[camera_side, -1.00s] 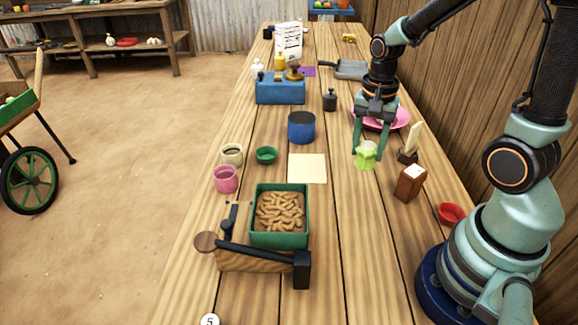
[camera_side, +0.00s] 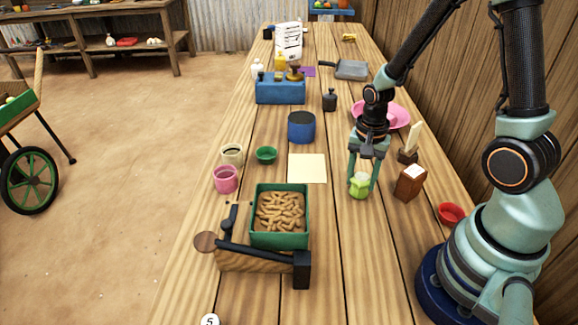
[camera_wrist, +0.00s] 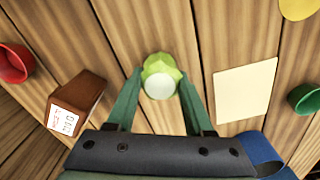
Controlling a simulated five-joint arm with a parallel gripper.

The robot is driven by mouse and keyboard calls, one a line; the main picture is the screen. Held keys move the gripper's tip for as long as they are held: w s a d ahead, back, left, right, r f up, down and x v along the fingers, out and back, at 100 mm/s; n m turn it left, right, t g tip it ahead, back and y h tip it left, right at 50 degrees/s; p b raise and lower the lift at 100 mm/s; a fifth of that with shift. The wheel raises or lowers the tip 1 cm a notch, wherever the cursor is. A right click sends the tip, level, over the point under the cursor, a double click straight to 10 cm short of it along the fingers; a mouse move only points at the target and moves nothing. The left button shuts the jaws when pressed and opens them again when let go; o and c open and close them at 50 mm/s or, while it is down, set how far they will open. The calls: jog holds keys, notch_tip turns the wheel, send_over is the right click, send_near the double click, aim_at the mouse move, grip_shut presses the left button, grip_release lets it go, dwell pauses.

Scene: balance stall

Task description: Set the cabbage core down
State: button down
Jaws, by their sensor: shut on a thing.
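The cabbage core (camera_side: 359,186) is a small light-green piece with a pale, whitish round cut end. In the wrist view the cabbage core (camera_wrist: 160,78) sits between the fingertips, its pale end facing the camera. My gripper (camera_side: 361,182) is shut on it, one finger on each side. The core is at or just above the wooden table, to the right of the cream square sheet (camera_side: 307,168); I cannot tell whether its underside touches the wood. In the wrist view my gripper (camera_wrist: 160,82) hides none of the core's top.
A brown block with a white label (camera_side: 410,183) stands close to the right of the core. A red bowl (camera_side: 451,213), pink plate (camera_side: 396,115), blue pot (camera_side: 301,128) and green tray of brown pieces (camera_side: 280,215) are around. Bare planks lie in front of the core.

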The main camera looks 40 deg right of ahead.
aim_at(362, 177)
jog(key=shift+f, duration=0.1)
jog(key=shift+c, duration=1.4)
grip_release()
jog(key=a+r+n+t, duration=0.2)
jog(key=r+n, duration=0.4)
jog(key=r, duration=0.5)
jog(key=s+a+r+n+t, duration=0.1)
jog(key=a+r+n+t, duration=0.2)
jog(key=r, duration=0.8)
jog(key=a+n, duration=0.2)
jog(key=n, duration=0.2)
jog(key=shift+r+n+t, duration=0.3)
jog(key=shift+r, duration=0.1)
jog(key=shift+s, duration=0.1)
